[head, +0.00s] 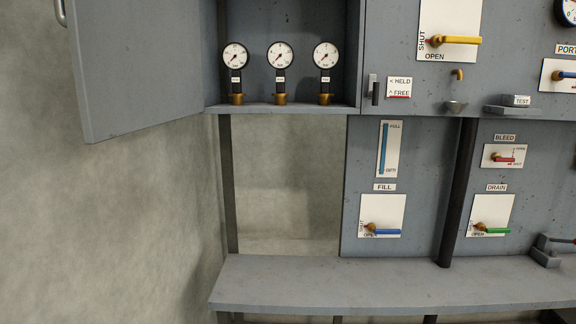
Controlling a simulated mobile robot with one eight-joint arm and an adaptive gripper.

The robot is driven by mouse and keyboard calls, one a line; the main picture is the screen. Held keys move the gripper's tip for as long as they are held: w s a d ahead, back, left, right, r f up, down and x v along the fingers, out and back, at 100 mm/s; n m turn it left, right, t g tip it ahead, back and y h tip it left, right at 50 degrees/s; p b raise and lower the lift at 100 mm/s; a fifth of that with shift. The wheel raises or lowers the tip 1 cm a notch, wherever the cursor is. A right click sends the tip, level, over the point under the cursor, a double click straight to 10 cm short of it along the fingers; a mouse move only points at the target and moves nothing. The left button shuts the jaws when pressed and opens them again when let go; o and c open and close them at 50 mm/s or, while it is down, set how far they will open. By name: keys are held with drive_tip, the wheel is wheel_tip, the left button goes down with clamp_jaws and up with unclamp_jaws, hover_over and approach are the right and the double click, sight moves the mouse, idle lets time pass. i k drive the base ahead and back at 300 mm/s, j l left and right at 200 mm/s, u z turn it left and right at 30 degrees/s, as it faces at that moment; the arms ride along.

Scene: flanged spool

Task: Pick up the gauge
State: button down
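Three round white-faced gauges stand upright in a row in an open cabinet: a left gauge (235,56), a middle gauge (281,56) and a right gauge (325,56). Each has a black rim, a dark stem with a small white label, and a brass base at the cabinet's shelf (285,108). The label writing is too small to read. The gauges stand apart from each other with narrow gaps between them. Nothing touches them from the front. My gripper is not in view.
The cabinet door (140,65) stands open to the left. Right of the cabinet are a HELD/FREE sign (399,87), a yellow lever (455,40), and FILL (385,231) and DRAIN (493,229) levers. The grey bench (380,285) below is mostly clear; a grey fixture (546,252) sits at right.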

sight(280, 56)
drive_tip(key=i+j, duration=0.2)
drive_tip(key=j, duration=0.15)
drive_tip(key=i+j, duration=0.15)
drive_tip(key=j, duration=0.15)
drive_tip(key=i+j, duration=0.2)
drive_tip(key=j, duration=0.15)
drive_tip(key=i+j, duration=0.15)
drive_tip(key=j, duration=0.15)
drive_tip(key=z, duration=0.05)
